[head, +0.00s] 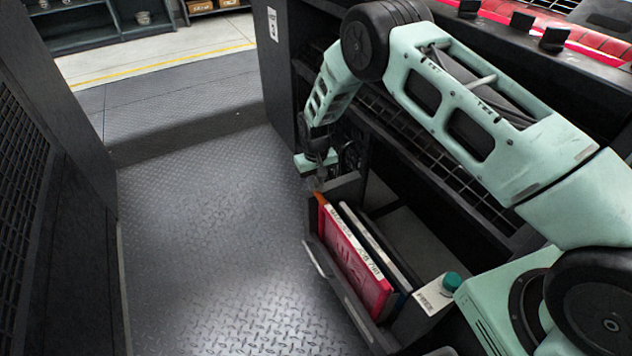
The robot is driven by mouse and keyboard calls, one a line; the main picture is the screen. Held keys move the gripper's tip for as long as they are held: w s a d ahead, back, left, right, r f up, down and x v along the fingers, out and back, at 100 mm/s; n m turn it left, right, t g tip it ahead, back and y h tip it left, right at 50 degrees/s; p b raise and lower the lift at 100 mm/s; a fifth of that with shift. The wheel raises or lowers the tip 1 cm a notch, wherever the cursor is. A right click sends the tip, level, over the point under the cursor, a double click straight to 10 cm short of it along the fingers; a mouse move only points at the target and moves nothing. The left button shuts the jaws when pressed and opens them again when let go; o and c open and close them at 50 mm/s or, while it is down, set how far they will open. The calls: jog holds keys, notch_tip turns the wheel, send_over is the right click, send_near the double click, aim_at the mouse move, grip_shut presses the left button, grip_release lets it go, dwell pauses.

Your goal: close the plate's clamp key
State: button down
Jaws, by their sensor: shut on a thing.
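My gripper (316,171) is small and partly hidden in the head view, at the end of my pale green arm. It points down beside the dark ink unit, just behind an open drawer (345,296). It is shut on a small part, which is too small and dark to make out. I cannot pick out the plate or its clamp key with certainty, nor tell how far the key is turned.
A dark cabinet (50,200) stands at left. The tread-plate floor (215,240) between is clear. Shelves (100,25) stand at the back.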

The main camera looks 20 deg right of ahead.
aim_at(316, 181)
jog(key=shift+n, duration=0.6)
jog(key=c, duration=1.4)
grip_release()
jog(key=shift+o, duration=0.2)
notch_tip(316, 181, up, 17)
jog(key=p, duration=0.2)
jog(key=shift+r, duration=0.2)
